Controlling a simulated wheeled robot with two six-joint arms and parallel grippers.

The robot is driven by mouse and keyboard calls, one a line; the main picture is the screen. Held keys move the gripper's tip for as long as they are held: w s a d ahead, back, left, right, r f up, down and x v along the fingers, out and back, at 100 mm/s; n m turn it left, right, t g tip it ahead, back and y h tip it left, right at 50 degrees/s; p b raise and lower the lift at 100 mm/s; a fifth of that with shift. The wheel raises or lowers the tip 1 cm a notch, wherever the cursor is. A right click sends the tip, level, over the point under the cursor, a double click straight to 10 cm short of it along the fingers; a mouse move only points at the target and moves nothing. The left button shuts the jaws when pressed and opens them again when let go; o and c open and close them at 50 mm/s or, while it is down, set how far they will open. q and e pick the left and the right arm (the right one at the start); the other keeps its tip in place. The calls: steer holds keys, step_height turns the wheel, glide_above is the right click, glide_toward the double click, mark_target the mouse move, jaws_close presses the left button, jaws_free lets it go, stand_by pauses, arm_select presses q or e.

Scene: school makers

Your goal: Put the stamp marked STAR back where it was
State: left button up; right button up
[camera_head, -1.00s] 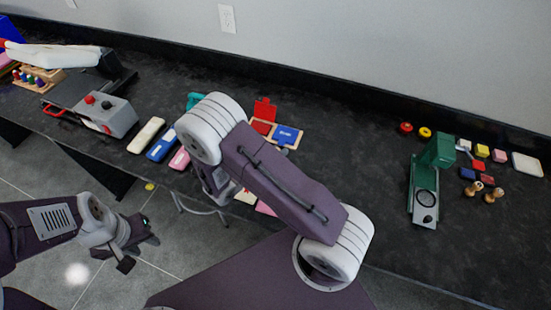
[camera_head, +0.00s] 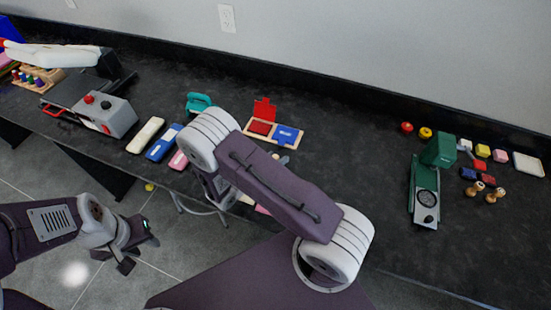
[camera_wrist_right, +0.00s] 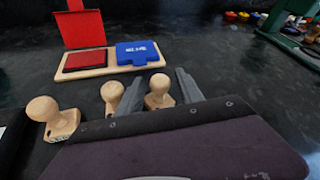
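Three wooden stamps with round knobs show in the right wrist view: one at the left (camera_wrist_right: 50,118), one in the middle (camera_wrist_right: 112,95) and one at the right (camera_wrist_right: 159,93). The left one has small lettering at its base, too small to read, so I cannot tell which is marked STAR. My right gripper (camera_wrist_right: 160,92) is open, its two grey fingers on either side of the right stamp, with no visible grip on it. In the head view my own arm hides it. My left gripper (camera_head: 136,250) is open and empty, off the table over the floor.
A wooden holder with red and blue ink pads (camera_head: 273,127) stands behind the stamps, its red lid up. A green press (camera_head: 428,185) and several small items, including two wooden stamps (camera_head: 490,196), are at the right. A grey machine (camera_head: 110,115) is at the left. The middle-right counter is clear.

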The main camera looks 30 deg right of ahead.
steer(key=shift+r, duration=0.25)
steer(key=v, duration=1.2)
steer(key=shift+f, duration=0.1)
